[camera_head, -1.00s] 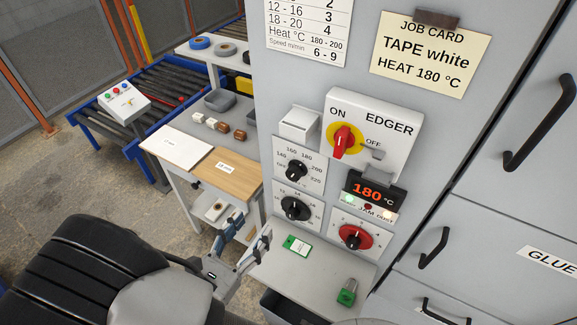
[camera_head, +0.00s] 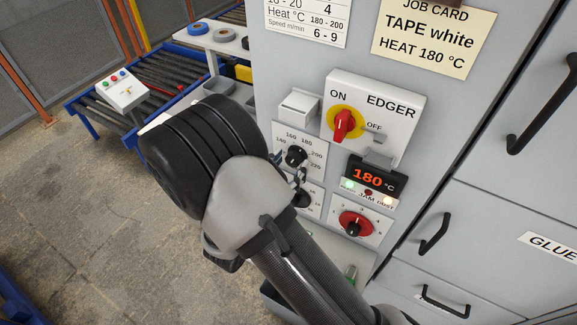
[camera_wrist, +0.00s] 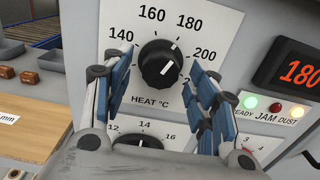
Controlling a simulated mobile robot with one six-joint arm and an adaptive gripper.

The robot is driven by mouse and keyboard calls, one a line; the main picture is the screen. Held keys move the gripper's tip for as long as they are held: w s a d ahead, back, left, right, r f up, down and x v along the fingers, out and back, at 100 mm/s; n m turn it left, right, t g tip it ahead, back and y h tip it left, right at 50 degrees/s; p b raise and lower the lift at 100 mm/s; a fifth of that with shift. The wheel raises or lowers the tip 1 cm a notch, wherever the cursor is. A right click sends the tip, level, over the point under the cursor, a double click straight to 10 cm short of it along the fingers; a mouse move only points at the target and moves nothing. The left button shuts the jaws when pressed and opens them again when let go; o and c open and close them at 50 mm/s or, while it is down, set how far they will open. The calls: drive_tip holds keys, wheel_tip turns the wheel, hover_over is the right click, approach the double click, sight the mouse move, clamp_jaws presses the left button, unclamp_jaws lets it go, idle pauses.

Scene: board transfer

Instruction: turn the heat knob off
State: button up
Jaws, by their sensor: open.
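The heat knob (camera_wrist: 160,64) is a round black dial with a white pointer line on a white plate marked HEAT °C. Its pointer aims up and right, toward about 180. It also shows in the head view (camera_head: 296,156), just beyond my wrist. My gripper (camera_wrist: 160,92) is open, with its blue-padded fingers apart on the left and right below and beside the knob. It does not touch the knob as far as I can see. In the head view my wrist hides most of the gripper. The display (camera_head: 373,184) reads 180 °C.
Below the heat knob is another black dial (camera_head: 301,198), partly hidden. A red knob (camera_head: 355,224) sits to its lower right. The EDGER switch (camera_head: 344,125) has a red handle on a yellow disc. Drawer handles stick out at the right.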

drive_tip(key=shift+w, duration=0.1)
drive_tip(key=shift+c, duration=0.4)
drive_tip(key=c, duration=1)
